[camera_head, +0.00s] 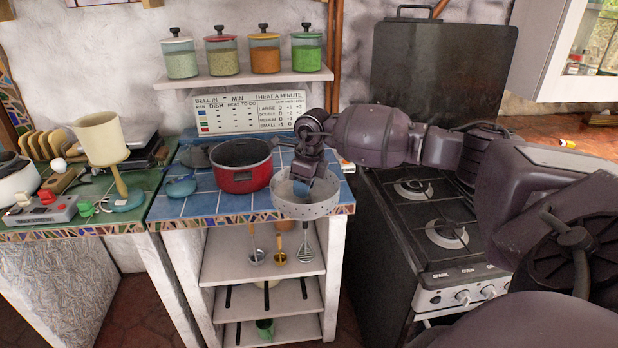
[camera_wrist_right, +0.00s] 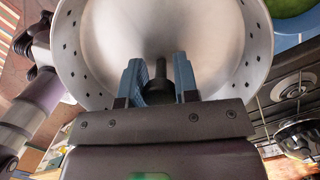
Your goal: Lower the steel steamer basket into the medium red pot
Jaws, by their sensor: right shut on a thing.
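The steel steamer basket (camera_head: 306,208) is a pale round bowl with holes around its wall. My right gripper (camera_head: 303,180) is shut on the basket's dark central post (camera_wrist_right: 159,72), with one blue finger on each side. The basket looks roughly level, over the front right of the blue-tiled counter. The red pot (camera_head: 240,179) stands open on the counter with a dark inside, left of and behind the basket. The basket is beside the pot in the picture, not over it. The wrist view does not show the pot.
A small blue pan (camera_head: 180,187) and a dark lid (camera_head: 196,154) lie left of the pot. Spice jars (camera_head: 265,54) stand on a wall shelf (camera_head: 243,78) above a sign (camera_head: 252,112). The stove (camera_head: 425,220) is on the right. Utensils (camera_head: 281,250) hang below the counter front.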

